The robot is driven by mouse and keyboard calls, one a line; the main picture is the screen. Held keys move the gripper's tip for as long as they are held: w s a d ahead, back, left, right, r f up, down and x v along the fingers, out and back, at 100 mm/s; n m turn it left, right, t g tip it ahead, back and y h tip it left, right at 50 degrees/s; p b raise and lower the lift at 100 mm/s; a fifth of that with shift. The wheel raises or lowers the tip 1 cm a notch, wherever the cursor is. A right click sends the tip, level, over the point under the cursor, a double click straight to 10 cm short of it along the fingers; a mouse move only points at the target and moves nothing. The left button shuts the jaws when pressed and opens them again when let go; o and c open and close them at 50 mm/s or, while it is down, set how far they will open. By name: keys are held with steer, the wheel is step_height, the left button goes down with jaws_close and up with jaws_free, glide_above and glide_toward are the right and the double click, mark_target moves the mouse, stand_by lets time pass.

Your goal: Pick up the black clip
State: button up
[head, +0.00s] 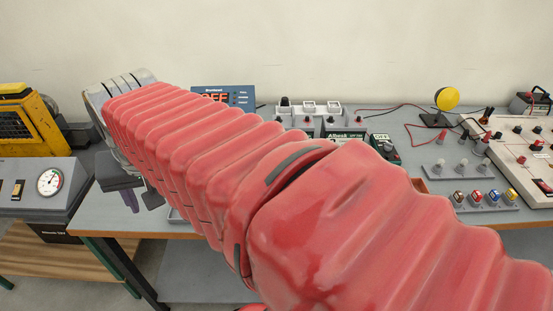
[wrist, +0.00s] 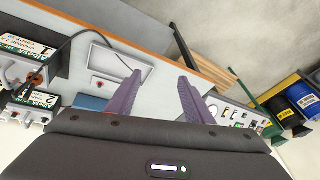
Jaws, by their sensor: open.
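My gripper (wrist: 160,78) is open, with its two purple fingers apart and nothing between them but the grey bench top. It also shows in the head view (head: 141,200), pointing down near the bench's front left edge. I cannot make out the black clip for sure in either view. In the wrist view a thin black lead (wrist: 88,34) runs from a dark plug (wrist: 23,90) on the left over a shallow white tray (wrist: 103,57). The lead's other end is near the left fingertip, and whether a clip is there is too small to tell.
A yellow-framed lamp (head: 30,125) and a grey gauge box (head: 45,186) stand at the left. Power units (head: 345,137), a yellow disc (head: 446,99) and a white panel (head: 515,150) stand farther right. My red arm hides much of the bench.

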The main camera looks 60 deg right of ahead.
steer(key=s+d+m+g, duration=0.1)
steer(key=s+d+m, duration=0.2)
steer(key=d+m, duration=0.4)
steer(key=s+d+r+m+g, duration=0.1)
steer(key=s+d+m, duration=0.3)
steer(key=d, duration=1.1)
steer(key=s+d+m+g+y, duration=0.1)
steer(key=s+d+m, duration=0.3)
steer(key=d+m, duration=0.7)
steer(key=shift+d+r+g, duration=0.15)
steer(key=shift+r+g, duration=0.1)
steer(key=shift+g, duration=0.15)
steer(key=shift+f, duration=4.35)
steer(key=shift+s+f, duration=0.15)
steer(key=shift+f, duration=2.45)
